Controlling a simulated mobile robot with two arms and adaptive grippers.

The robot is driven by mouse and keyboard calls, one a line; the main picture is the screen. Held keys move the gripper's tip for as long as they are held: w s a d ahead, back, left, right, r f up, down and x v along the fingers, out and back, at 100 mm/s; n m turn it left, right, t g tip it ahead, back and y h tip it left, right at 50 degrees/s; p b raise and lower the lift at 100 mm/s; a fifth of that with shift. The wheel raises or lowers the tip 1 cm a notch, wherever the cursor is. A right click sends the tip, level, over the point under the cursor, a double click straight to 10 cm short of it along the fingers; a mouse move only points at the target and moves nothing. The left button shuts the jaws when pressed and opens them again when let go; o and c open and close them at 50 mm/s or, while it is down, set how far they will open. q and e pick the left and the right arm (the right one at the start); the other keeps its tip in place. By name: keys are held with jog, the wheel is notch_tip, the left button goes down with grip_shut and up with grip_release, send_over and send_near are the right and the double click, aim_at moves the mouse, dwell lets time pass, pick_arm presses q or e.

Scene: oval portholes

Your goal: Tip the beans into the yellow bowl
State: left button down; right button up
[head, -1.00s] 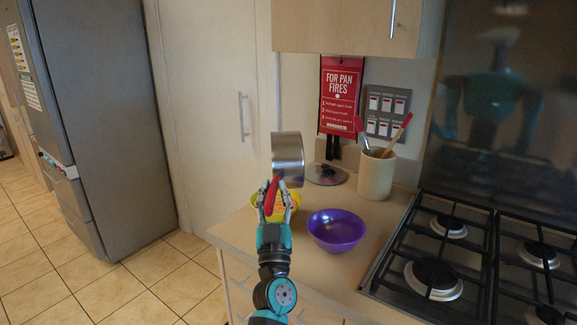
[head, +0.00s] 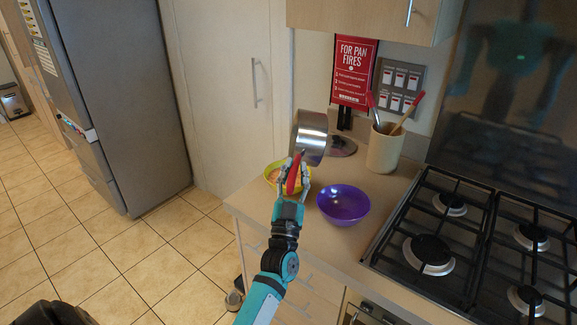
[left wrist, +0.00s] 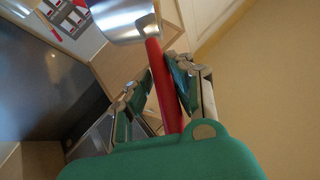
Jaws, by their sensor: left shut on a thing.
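My left gripper (head: 292,172) is shut on the red handle (left wrist: 158,72) of a shiny metal pan (head: 311,134). The pan is tipped on its side in the air, just above and behind the yellow bowl (head: 267,183). Its inside is hidden from the head view. In the left wrist view the pan (left wrist: 122,18) lies beyond the fingertips. The yellow bowl stands on the counter, partly behind my gripper. Orange-brown stuff, seemingly beans (head: 273,174), shows in it. My right gripper is not in view.
A purple bowl (head: 343,204) stands on the counter (head: 330,250) right of my gripper. A cream utensil pot (head: 384,150) and a dark round lid (head: 342,147) are behind. The gas hob (head: 440,240) is at right. A cupboard (head: 350,15) hangs above the back.

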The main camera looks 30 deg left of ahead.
pick_arm(q)
jog(key=w+d+r+m+g+h+p, duration=0.1)
jog(key=d+m+g+h+p, duration=0.1)
jog(key=m+h+p, duration=0.3)
jog(key=w+d+r+m+g+h+p, duration=0.2)
jog(key=d+m+g+h+p, duration=0.1)
jog(key=m+p, duration=0.9)
jog(key=m+h, duration=0.1)
jog(key=m, duration=0.1)
jog(key=shift+w+m+g+h, duration=0.3)
jog(key=shift+m+h, duration=0.1)
jog(key=shift+d, duration=0.1)
